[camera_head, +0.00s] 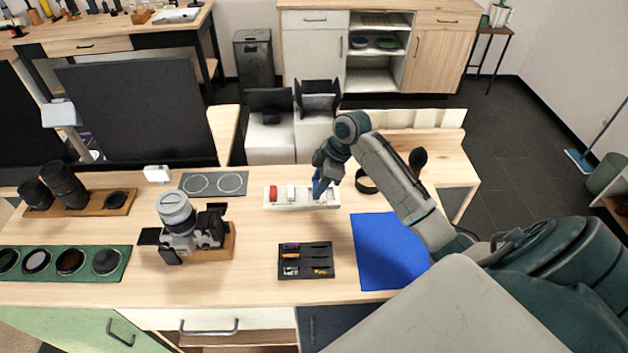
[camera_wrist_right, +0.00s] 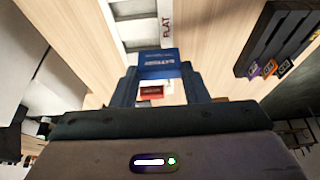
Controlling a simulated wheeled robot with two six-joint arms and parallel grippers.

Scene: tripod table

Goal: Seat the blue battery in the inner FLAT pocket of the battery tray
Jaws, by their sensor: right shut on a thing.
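The white battery tray (camera_head: 302,206) lies at the back middle of the table. A red battery (camera_head: 273,193) stands in its left part with a white block (camera_head: 291,192) beside it. My right gripper (camera_head: 319,190) is over the tray's right part, fingers down. In the right wrist view my right gripper (camera_wrist_right: 160,88) is shut on the blue battery (camera_wrist_right: 158,63). The tray (camera_wrist_right: 143,36) shows beyond it, with the word FLAT on its rim, and the red battery (camera_wrist_right: 150,92) shows between the fingers. I cannot tell whether the blue battery touches the tray; the pocket beneath is hidden.
A dark tray of small cards (camera_head: 305,262) and a blue mat (camera_head: 385,250) lie in front. A camera on a wooden stand (camera_head: 190,235) is left. A grey mat with two circles (camera_head: 214,184) lies left of the battery tray. A black ring (camera_head: 366,182) is close right.

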